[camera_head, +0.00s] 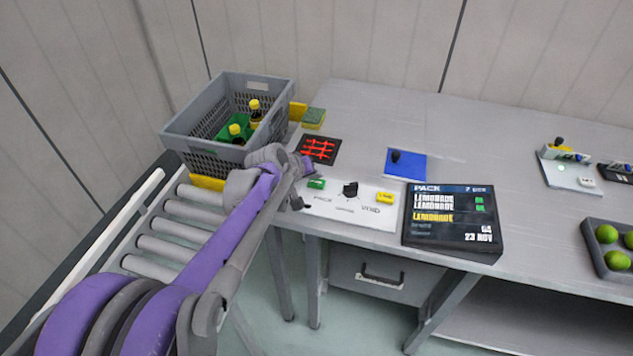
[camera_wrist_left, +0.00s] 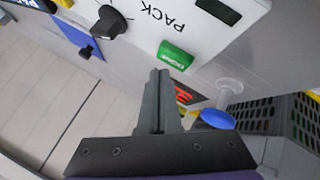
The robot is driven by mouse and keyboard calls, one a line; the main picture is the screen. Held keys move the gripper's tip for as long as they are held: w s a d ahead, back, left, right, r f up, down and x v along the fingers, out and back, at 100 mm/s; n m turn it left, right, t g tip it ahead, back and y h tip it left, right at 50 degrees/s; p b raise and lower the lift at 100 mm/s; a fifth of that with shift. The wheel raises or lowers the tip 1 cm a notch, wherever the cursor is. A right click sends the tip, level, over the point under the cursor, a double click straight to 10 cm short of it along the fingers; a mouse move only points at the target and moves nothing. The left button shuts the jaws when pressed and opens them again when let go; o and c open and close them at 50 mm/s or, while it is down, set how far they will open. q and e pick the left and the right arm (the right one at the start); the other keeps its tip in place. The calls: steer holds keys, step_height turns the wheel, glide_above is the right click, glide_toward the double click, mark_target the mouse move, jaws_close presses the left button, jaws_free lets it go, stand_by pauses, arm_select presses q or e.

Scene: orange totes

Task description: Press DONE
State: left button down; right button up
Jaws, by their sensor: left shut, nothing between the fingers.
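The green button (camera_head: 316,184), lettered DONE, sits at the left of a white control panel (camera_head: 335,210); it also shows in the left wrist view (camera_wrist_left: 175,55). The panel carries a black knob (camera_head: 350,189), a yellow button (camera_head: 384,197) and the words PACK and VOID. My left gripper (camera_head: 302,204) is at the panel's left edge, just beside the green button. In the left wrist view its shut, empty fingers (camera_wrist_left: 160,76) point toward the button, with the tips close below it in the picture. I cannot tell whether they touch. My right gripper is out of view.
A grey crate (camera_head: 190,112) with yellow-capped bottles stands behind my left arm, by the rollers (camera_head: 168,248). A screen (camera_head: 450,245) listing LEMONADE lies right of the panel. Behind are a red-marked black pad (camera_head: 318,148) and blue pad (camera_head: 412,168). A lime tray (camera_head: 590,240) is at right.

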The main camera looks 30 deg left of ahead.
mark_target(315, 185)
arm_select(q)
steer(key=shift+f, duration=0.35)
steer(key=shift+f+b, duration=0.4)
steer(key=shift+f, duration=0.1)
stand_by(0.6)
stand_by(0.3)
steer(key=shift+r+p, duration=0.75)
steer(key=shift+r, duration=0.2)
steer(key=shift+r, duration=0.1)
step_height(315, 185, up, 5)
steer(key=p, duration=0.4)
stand_by(0.4)
